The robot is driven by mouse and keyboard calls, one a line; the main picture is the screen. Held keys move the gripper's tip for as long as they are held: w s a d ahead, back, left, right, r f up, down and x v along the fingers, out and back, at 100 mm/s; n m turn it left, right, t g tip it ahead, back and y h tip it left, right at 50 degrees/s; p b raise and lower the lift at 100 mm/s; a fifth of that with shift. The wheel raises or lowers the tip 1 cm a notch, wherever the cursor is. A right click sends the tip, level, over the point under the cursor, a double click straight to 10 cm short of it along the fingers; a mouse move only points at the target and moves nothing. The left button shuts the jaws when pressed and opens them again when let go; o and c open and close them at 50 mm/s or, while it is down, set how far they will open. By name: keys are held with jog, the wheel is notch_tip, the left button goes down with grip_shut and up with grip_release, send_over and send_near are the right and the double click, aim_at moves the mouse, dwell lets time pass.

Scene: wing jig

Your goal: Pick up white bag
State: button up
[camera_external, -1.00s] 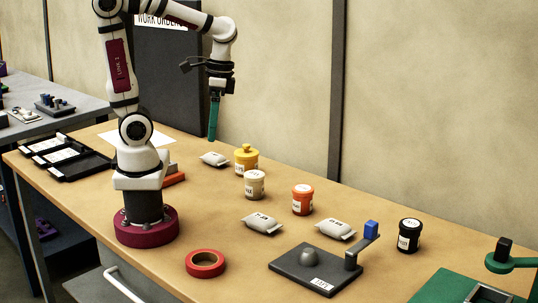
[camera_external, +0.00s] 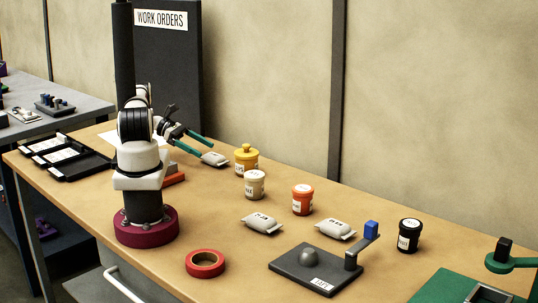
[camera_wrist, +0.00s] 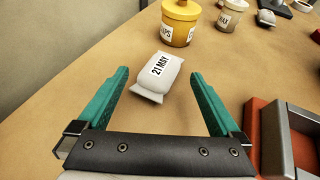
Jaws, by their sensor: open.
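A white bag (camera_wrist: 157,74) labelled "21 MAY" lies flat on the table just ahead of my gripper in the wrist view. My gripper (camera_wrist: 160,82) is open, with its teal fingers to the left and right of the bag's near end and a gap on each side. The bag's far part reaches past the fingertips. In the external view the same bag (camera_external: 215,159) lies by the tips of my gripper (camera_external: 206,145), left of the yellow jar. Two similar white bags (camera_external: 262,223) (camera_external: 335,230) lie nearer the front.
A yellow lidded jar (camera_wrist: 180,20) stands just beyond the bag, with a cream jar (camera_wrist: 229,16) to its right. A red-orange block with a grey part (camera_wrist: 272,140) is close to the right finger. An orange jar (camera_external: 302,199) and black jar (camera_external: 409,235) stand farther right.

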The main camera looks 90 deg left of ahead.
aim_at(213, 154)
jog(key=x, duration=0.4)
jog(key=c, duration=1.2)
